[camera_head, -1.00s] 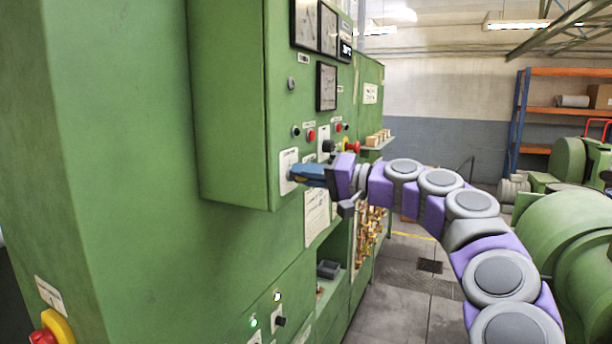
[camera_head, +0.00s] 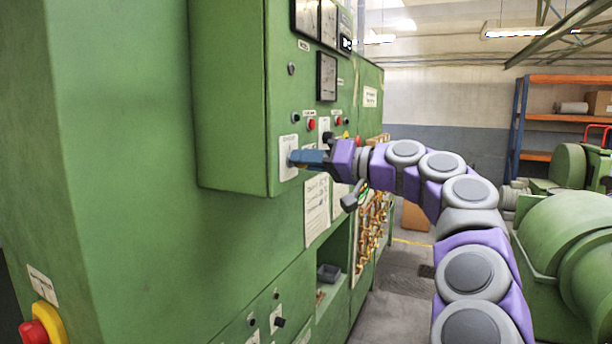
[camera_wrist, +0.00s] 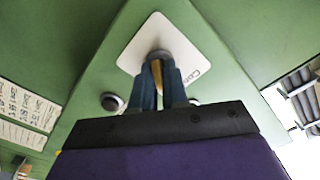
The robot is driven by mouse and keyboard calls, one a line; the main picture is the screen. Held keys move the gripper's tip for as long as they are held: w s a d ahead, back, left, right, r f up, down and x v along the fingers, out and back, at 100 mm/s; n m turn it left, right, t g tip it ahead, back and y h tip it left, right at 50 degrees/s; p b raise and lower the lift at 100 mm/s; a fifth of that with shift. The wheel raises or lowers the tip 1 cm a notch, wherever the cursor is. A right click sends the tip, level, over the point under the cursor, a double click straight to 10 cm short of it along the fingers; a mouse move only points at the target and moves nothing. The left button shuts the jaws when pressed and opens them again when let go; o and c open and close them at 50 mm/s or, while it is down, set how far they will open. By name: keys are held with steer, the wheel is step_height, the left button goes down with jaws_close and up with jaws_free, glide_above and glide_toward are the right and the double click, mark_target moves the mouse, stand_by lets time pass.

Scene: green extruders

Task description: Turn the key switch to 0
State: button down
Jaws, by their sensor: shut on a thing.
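The key switch sits on a white label plate (camera_head: 288,171) at the lower right of the green cabinet's front. In the wrist view the plate (camera_wrist: 196,44) looks turned like a diamond, so my gripper is rolled relative to it. A round grey lock and a brass-coloured key (camera_wrist: 157,74) show at its middle. My gripper (camera_head: 294,158) reaches the plate from the right. Its blue fingers (camera_wrist: 157,82) are shut on the key, one on each side. The fingers hide most of the key, and I cannot read the switch's position marks.
Red and black buttons (camera_head: 311,124) and meters (camera_head: 327,76) are above the switch. A red-yellow emergency stop (camera_head: 40,330) is at lower left. A green machine (camera_head: 560,250) stands at right. Open floor (camera_head: 400,290) lies between the cabinet and the machine.

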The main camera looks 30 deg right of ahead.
steer(key=n, duration=0.2)
steer(key=n+b, duration=0.1)
steer(key=n, duration=0.1)
steer(key=n+b, duration=0.1)
steer(key=shift+a+f+n, duration=0.1)
steer(key=shift+f+n, duration=0.25)
steer(key=shift+n, duration=0.05)
steer(key=shift+r+n+b, duration=0.1)
steer(key=shift+n+b, duration=0.25)
steer(key=shift+n, duration=0.45)
steer(key=shift+s+r, duration=0.1)
steer(key=c, duration=1.2)
jaws_free()
steer(key=shift+w, duration=0.2)
steer(key=shift+c, duration=0.2)
steer(key=shift+s, duration=0.1)
steer(key=shift+s+r, duration=0.1)
steer(key=shift+s, duration=0.05)
steer(key=p+v, duration=0.2)
steer(key=v, duration=1.5)
steer(key=shift+d, duration=0.35)
